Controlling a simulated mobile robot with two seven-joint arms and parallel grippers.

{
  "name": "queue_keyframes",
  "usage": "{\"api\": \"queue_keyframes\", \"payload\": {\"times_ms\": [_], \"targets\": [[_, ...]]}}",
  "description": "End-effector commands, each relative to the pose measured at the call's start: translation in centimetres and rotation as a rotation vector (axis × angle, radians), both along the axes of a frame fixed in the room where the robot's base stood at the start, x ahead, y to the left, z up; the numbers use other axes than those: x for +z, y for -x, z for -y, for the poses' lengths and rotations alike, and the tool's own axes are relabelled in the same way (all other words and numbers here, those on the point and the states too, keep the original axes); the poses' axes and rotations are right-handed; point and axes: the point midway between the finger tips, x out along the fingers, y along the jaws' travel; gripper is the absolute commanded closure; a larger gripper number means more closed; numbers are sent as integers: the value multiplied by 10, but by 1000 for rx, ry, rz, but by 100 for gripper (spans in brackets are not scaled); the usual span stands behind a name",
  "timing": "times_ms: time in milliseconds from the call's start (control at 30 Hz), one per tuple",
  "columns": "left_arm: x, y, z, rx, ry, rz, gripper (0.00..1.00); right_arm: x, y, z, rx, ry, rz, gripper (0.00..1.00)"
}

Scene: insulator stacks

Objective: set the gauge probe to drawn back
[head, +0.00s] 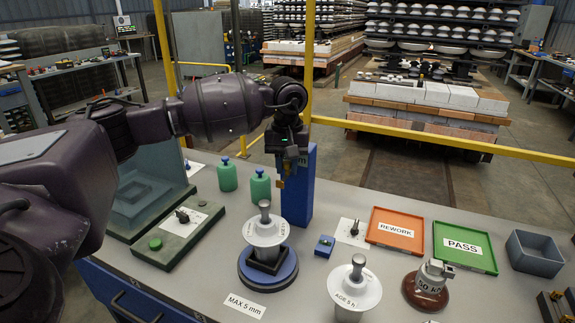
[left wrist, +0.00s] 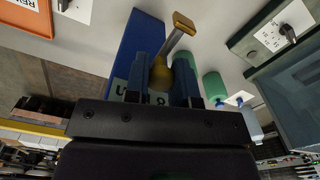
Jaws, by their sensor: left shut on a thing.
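The gauge is an upright blue post (head: 301,195) with a partly hidden white "mm" label, standing on the bench behind the white insulator stack. In the left wrist view the blue post (left wrist: 132,48) runs up beside a brass probe (left wrist: 160,72) with a grey arm and a brass tip (left wrist: 184,22). My left gripper (head: 287,172) is at the upper front of the post. In the left wrist view my left gripper (left wrist: 163,85) is shut on the brass part of the probe, one finger on each side. My right gripper is not in view.
An insulator stack (head: 265,232) stands on a blue round base just in front of the post. Green bottles (head: 227,177) are left of it. A small blue block (head: 324,246), an orange REWORK tray (head: 396,231), a green PASS tray (head: 464,246) and other insulator pieces (head: 355,287) are to the right.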

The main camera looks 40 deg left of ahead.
Motion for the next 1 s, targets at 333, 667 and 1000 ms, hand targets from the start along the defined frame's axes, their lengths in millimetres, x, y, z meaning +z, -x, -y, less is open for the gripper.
{"api": "queue_keyframes", "payload": {"times_ms": [333, 667, 1000], "targets": [[3, -3, -1, 4, -1, 13, 50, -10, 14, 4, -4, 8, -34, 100], [7, -2, -1, 3, -2, 11, 50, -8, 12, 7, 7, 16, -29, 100], [62, -2, -1, 4, 0, 16, 50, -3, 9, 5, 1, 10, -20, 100]]}}
